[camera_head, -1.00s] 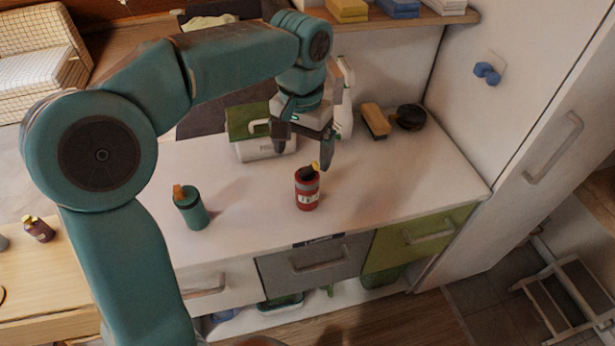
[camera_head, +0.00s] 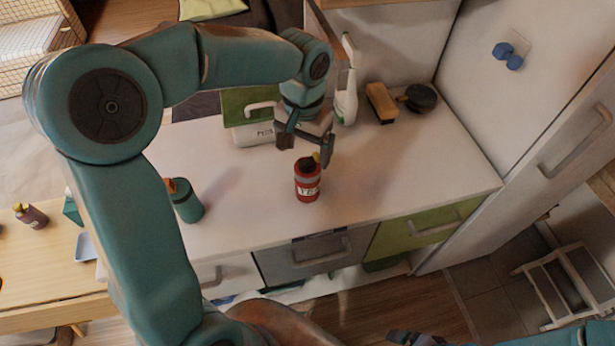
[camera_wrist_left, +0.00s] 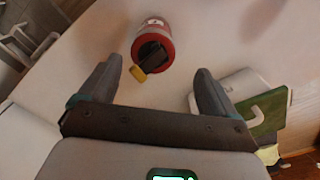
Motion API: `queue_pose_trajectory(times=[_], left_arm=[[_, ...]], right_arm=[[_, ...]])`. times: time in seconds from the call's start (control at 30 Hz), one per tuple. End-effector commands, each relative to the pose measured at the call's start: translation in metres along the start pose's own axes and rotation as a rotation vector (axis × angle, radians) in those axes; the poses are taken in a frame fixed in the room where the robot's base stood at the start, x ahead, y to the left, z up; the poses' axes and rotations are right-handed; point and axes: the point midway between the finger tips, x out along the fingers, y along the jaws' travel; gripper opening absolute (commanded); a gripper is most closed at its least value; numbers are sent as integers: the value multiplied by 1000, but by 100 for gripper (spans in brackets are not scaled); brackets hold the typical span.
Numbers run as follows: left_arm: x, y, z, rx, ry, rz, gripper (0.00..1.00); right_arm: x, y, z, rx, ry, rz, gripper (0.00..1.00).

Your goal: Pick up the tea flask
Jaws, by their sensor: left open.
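The tea flask (camera_head: 307,186) is a red bottle with a pale label and a dark, yellow-tipped cap. It stands upright on the white counter (camera_head: 240,215). My left gripper (camera_head: 306,152) is open just behind and above it in the head view, pointing down. In the left wrist view the flask (camera_wrist_left: 153,42) shows beyond the open fingertips of the left gripper (camera_wrist_left: 157,72), roughly between them and slightly left. Nothing is between the fingers.
A teal flask with an orange cap (camera_head: 186,202) stands left on the counter. A green-and-white box (camera_head: 250,110) is behind the gripper, a white bottle (camera_head: 346,95) to its right. A brush (camera_head: 381,103) and dark round pan (camera_head: 420,97) lie at the back right. The counter's right front is clear.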

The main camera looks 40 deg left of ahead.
Motion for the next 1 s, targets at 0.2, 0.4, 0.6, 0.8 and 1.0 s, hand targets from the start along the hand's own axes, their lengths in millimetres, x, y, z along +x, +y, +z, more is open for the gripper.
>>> queue_pose_trajectory(times=[0.2,0.4,0.6,0.8,1.0], left_arm=[[21,0,-1,1,-1,-1,91],[48,7,-1,2,-4,0,91],[72,7,-2,0,-1,0,91],[73,7,-3,0,1,0,91],[73,7,-3,0,1,0,35]], right_arm=[[0,0,0,0,0,0,95],[-6,-2,0,0,0,0,95],[-6,-2,0,0,0,0,95],[-6,-2,0,0,0,0,95],[-6,-2,0,0,0,0,95]])
